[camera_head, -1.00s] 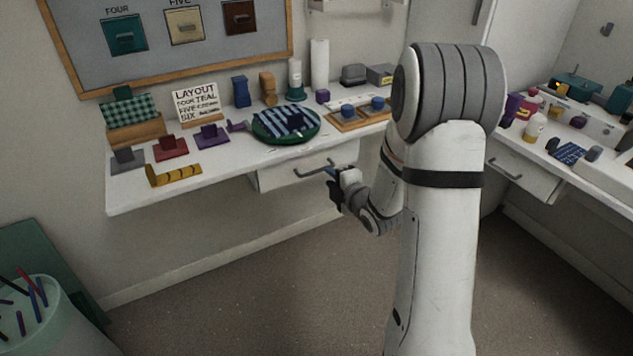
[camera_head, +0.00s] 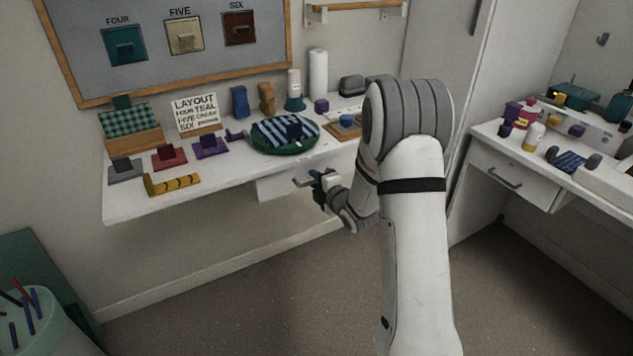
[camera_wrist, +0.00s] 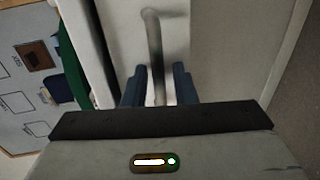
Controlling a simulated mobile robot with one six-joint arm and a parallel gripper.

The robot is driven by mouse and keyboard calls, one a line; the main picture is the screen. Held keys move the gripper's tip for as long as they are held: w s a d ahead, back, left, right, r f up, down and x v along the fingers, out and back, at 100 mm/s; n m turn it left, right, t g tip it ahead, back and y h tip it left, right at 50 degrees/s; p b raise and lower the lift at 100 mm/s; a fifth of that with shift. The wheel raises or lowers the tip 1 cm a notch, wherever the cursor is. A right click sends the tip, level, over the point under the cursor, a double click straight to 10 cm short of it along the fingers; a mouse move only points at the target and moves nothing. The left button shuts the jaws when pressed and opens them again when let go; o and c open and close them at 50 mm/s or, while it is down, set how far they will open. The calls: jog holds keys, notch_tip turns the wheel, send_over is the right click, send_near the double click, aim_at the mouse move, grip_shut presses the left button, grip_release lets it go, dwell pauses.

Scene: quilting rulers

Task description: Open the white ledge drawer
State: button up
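The white drawer (camera_head: 274,187) sits under the front edge of the white ledge (camera_head: 125,207) and looks shut. Its grey bar handle (camera_head: 300,183) is partly hidden by my gripper (camera_head: 318,180) in the head view. In the wrist view, the drawer front (camera_wrist: 205,45) fills the upper middle. The handle (camera_wrist: 154,40) runs down between the two blue fingertips of my gripper (camera_wrist: 158,84). The fingers are apart, one on each side of the bar, with a visible gap on the right side. They do not appear to be clamped on it.
The ledge carries a green round mat (camera_head: 285,146) with striped cloth, a layout sign (camera_head: 195,112) and several small blocks. Another drawer (camera_head: 515,177) is under the right-hand counter. A bin of sticks (camera_head: 45,325) stands lower left. The floor below the ledge is clear.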

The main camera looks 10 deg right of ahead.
jog(key=shift+c, duration=0.4)
grip_shut()
